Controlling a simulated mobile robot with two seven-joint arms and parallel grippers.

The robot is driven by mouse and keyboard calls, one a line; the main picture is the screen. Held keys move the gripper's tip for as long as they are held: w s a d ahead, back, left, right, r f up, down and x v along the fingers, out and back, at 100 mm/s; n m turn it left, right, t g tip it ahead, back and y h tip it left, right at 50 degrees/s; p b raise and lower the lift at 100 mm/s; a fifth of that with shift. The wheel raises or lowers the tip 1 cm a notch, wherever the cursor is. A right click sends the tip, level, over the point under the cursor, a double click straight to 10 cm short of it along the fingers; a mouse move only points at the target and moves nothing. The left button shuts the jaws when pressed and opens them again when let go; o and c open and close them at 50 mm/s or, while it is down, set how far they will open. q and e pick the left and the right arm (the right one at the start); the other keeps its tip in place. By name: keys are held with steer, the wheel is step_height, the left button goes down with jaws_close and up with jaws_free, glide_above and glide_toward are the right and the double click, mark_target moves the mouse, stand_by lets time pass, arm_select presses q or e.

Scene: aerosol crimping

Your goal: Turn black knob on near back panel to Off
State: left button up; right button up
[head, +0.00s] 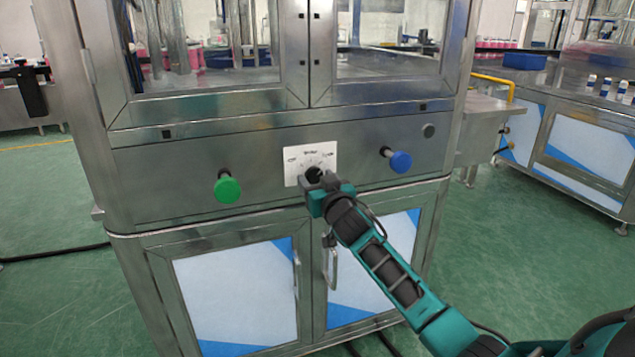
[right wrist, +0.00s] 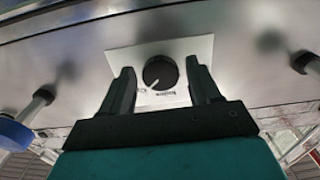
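The black knob (head: 313,173) sits on a white label plate (head: 297,156) on the steel panel, between a green button and a blue button. My right gripper (head: 318,181) is at the knob and partly covers it in the head view. In the right wrist view the knob (right wrist: 160,72) shows between the two spread fingers of the right gripper (right wrist: 163,78), with a gap on each side. Its white pointer line points to the lower left of that picture. The plate's lettering is too small to read surely. My left gripper is not in view.
The green button (head: 227,187) sticks out left of the knob and the blue button (head: 397,161) right of it. Below are cabinet doors (head: 237,292) with metal handles (head: 331,262). Above are framed glass windows (head: 206,55). A steel table (head: 577,85) stands at the right.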

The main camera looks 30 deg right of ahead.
steer(key=c, duration=0.9)
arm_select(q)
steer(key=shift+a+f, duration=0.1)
